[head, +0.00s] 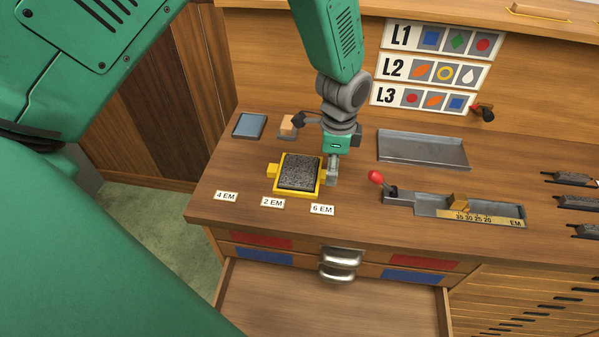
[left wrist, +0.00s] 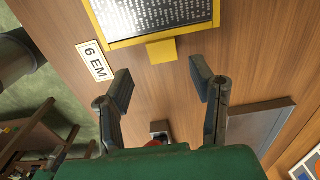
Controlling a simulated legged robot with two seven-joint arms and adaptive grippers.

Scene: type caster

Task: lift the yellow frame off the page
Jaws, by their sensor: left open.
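The yellow frame (head: 318,188) lies on the wooden worktop around the dark grey page of type (head: 299,171). It has a yellow tab on its left and right sides. My left gripper (head: 332,172) points down by the right tab and partly hides it. In the left wrist view my left gripper (left wrist: 162,82) is open and empty. The frame's yellow tab (left wrist: 162,50) shows beyond the fingertips, lined up with the gap between them, and the page (left wrist: 150,15) lies above it. My right gripper is not in view.
Labels 4 EM (head: 226,197), 2 EM (head: 272,202) and 6 EM (head: 322,209) lie in front. A blue-grey plate (head: 249,125) and a small wooden block (head: 288,124) lie behind. A metal tray (head: 422,150) and a red-knobbed caster (head: 425,203) are right. A drawer (head: 330,300) stands open below.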

